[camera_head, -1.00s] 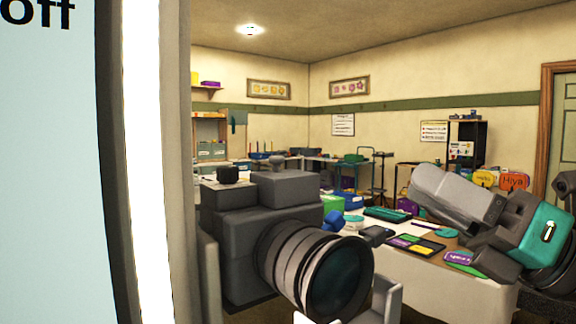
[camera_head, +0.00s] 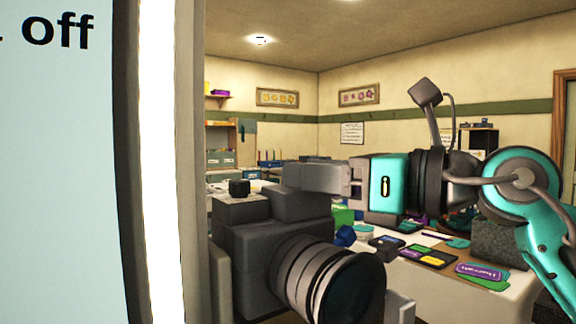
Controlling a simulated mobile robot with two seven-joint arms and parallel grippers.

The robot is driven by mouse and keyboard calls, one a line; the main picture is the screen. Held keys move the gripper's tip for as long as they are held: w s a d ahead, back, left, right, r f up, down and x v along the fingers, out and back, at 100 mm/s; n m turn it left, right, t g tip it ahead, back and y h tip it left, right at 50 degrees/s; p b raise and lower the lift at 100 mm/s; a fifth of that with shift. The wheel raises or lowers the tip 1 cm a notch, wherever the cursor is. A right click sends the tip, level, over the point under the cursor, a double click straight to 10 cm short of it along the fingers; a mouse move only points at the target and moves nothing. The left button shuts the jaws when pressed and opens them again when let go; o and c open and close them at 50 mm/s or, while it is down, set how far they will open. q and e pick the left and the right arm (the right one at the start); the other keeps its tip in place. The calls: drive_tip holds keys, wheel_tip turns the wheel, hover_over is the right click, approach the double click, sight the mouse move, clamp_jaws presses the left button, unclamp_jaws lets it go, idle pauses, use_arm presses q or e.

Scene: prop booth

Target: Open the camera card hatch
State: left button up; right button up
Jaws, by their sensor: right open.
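A big dark grey camera (camera_head: 245,240) stands close in front, its black-rimmed lens (camera_head: 335,285) pointing toward the lower right. A small black knob (camera_head: 239,188) sits on its top. I cannot make out the card hatch on the faces that show. My right gripper (camera_head: 303,178) comes in from the right, roughly level, its grey fingers pointing left. It is open, with nothing seen in it. The fingers overlap the camera's upper right part in the picture; I cannot tell whether they touch it.
A pale panel with a bright lit edge (camera_head: 165,160) fills the left side. Grey uprights flank the camera. Behind it, a white-covered table (camera_head: 430,285) holds coloured cards and boxes. Shelves and framed pictures line the far walls.

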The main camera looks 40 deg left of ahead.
drive_tip(key=shift+s+a, duration=0.2)
drive_tip(key=shift+a, duration=1.85)
drive_tip(key=shift+c, duration=0.3)
clamp_jaws()
